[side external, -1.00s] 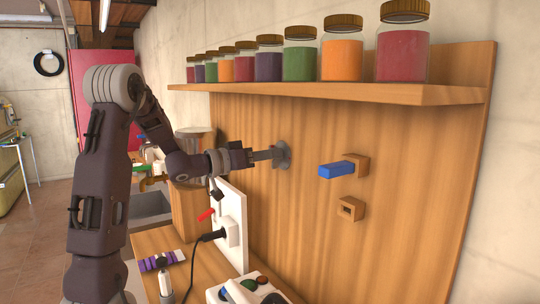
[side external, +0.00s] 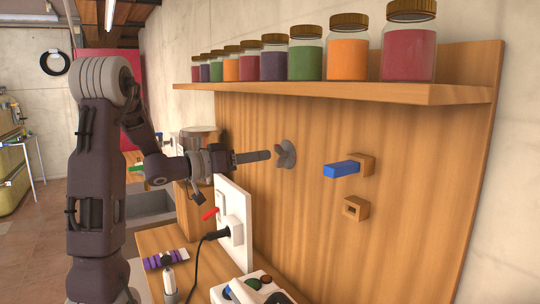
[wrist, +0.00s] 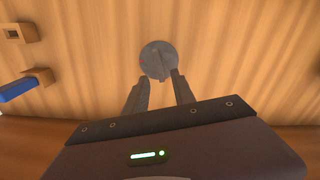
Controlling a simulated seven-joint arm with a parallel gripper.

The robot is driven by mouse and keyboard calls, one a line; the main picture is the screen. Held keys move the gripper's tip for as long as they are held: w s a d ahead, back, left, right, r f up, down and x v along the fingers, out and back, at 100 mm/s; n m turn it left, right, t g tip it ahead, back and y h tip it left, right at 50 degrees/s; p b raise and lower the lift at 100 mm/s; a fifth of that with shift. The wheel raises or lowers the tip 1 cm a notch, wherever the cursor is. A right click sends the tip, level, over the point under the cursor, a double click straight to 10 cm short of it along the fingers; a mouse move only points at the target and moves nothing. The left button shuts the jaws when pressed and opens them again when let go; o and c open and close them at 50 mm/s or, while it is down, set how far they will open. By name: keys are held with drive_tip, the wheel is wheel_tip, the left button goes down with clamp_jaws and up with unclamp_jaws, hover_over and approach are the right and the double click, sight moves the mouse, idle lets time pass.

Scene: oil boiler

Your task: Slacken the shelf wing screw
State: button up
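The grey wing screw (side external: 286,154) is mounted on the upright wooden panel below the shelf (side external: 340,94). It also shows in the wrist view as a round grey disc with a raised wing (wrist: 158,60). My gripper (side external: 268,155) points at it from the left in the side view, with a small gap between the fingertips and the screw. In the wrist view my two fingers (wrist: 160,78) are apart, with nothing between them, and the screw lies just beyond their tips.
A blue bar (side external: 342,169) sticks out of a wooden square holder to the right, with an empty square holder (side external: 355,208) below it. Several jars (side external: 348,54) line the shelf above. A white socket panel (side external: 233,225) with a black plug stands below my wrist.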

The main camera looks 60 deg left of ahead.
drive_tip(key=shift+s, duration=0.7)
drive_tip(key=d+r+n+g+y, duration=0.1)
drive_tip(key=d+g+y, duration=0.3)
drive_tip(key=d+y, duration=0.25)
drive_tip(key=s+d+f+m+g+h, duration=0.2)
drive_tip(key=s+d+f+g+h, duration=0.1)
drive_tip(key=s+d, duration=0.6)
drive_tip(key=s+d+f+m+g+h, duration=0.2)
drive_tip(key=s+d+f+g, duration=0.3)
drive_tip(key=s+d+f, duration=0.3)
drive_tip(key=s+d+h, duration=0.1)
drive_tip(key=s+d, duration=0.1)
drive_tip(key=s, duration=0.2)
drive_tip(key=shift+s+d, duration=0.15)
drive_tip(key=shift+d, duration=0.1)
